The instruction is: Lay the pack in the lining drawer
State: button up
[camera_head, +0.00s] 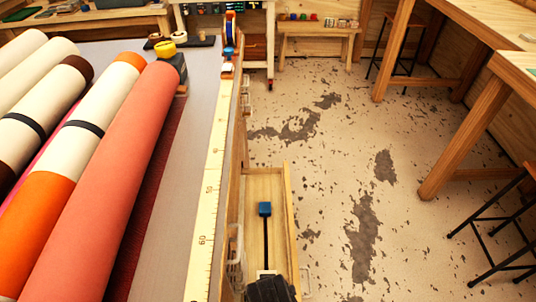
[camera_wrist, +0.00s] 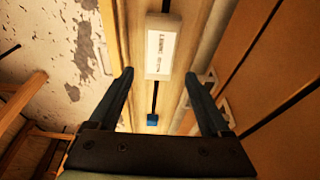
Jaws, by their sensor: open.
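The open drawer (camera_head: 283,190) is a shallow light-wood box at the right side of the table. A white pack with dark print (camera_wrist: 163,42) shows in the wrist view, over a dark strip along the drawer floor; it appears to lie in the drawer. In the head view only a pale bit of it (camera_head: 265,272) shows, the rest hidden by my gripper.
Large fabric rolls (camera_head: 110,190) lie on the table at left, beside a yellow measuring strip (camera_head: 208,190). Clear handles (camera_head: 235,265) stick out from the table's side. Worn floor (camera_head: 340,200) lies open to the right. Wooden tables (camera_head: 465,125) and stools stand farther right.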

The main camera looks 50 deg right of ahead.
jog(key=shift+v, duration=1.5)
